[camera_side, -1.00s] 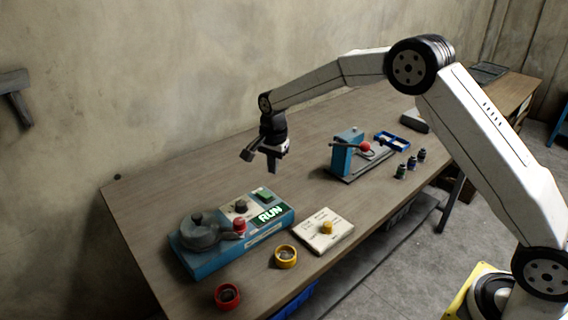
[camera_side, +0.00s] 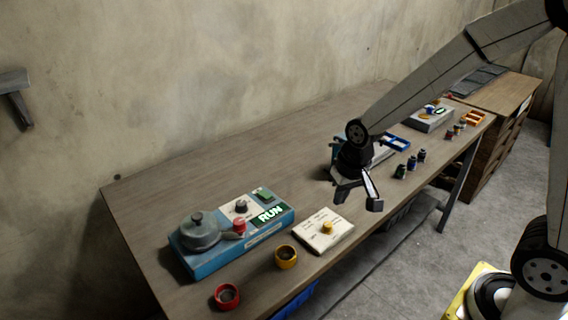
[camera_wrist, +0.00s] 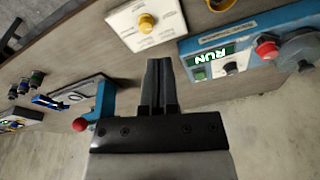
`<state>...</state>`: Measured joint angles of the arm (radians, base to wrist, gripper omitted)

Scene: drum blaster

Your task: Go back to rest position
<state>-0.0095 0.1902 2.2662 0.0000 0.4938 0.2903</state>
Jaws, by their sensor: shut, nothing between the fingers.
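My gripper (camera_side: 372,192) hangs over the right half of the table (camera_side: 252,158), in front of the blue lever press, which it partly hides in the side view. In the wrist view my gripper's fingers (camera_wrist: 160,62) are together with nothing between them. The blue drum machine (camera_side: 232,238) with a grey lid, a red knob and a green RUN display sits to the left on the table. It also shows at the upper right of the wrist view (camera_wrist: 240,47).
A white card plate with a yellow knob (camera_side: 327,229) lies near the front edge. A yellow cup (camera_side: 286,257) and a red cup (camera_side: 227,296) stand beside it.

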